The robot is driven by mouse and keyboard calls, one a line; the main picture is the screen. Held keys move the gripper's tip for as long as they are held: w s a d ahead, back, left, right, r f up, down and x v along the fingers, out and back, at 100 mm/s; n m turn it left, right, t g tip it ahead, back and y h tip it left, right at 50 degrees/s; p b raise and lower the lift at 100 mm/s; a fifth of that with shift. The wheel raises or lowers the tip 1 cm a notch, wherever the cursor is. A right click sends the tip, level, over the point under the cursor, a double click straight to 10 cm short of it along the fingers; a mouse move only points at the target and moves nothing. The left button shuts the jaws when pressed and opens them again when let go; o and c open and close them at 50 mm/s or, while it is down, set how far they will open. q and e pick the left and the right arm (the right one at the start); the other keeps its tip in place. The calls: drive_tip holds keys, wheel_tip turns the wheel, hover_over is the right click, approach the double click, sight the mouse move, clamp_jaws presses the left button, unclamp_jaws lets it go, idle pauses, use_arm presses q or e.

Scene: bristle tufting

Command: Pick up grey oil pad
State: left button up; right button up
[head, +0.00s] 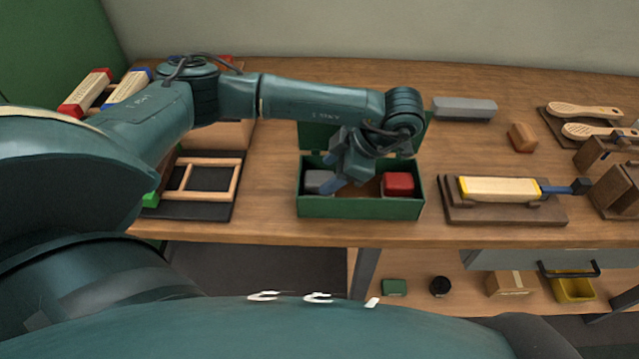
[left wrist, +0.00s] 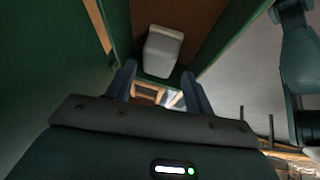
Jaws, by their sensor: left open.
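The grey oil pad (head: 318,181) is a small light-grey block in the left part of an open green box (head: 360,207) on the bench. In the left wrist view the pad (left wrist: 163,52) lies beyond the fingertips, roughly in line with the gap between them. My left gripper (head: 338,186) is open, over the box just right of the pad in the head view. The left wrist view also shows its two blue fingers (left wrist: 158,80) spread, with nothing held between them. The fingers and wrist hide part of the box's inside. My right gripper is not in view.
A red block (head: 398,184) sits in the right part of the box. The box lid (head: 319,136) stands up behind. A brush on a brown stand (head: 505,213) is to the right, a wooden frame on a black mat (head: 191,212) to the left.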

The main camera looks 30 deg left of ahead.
sight(321, 179)
use_arm(q)
drive_tip(key=shift+p+x, duration=0.3)
drive_tip(key=shift+x, duration=2.1)
drive_tip(key=c, duration=0.8)
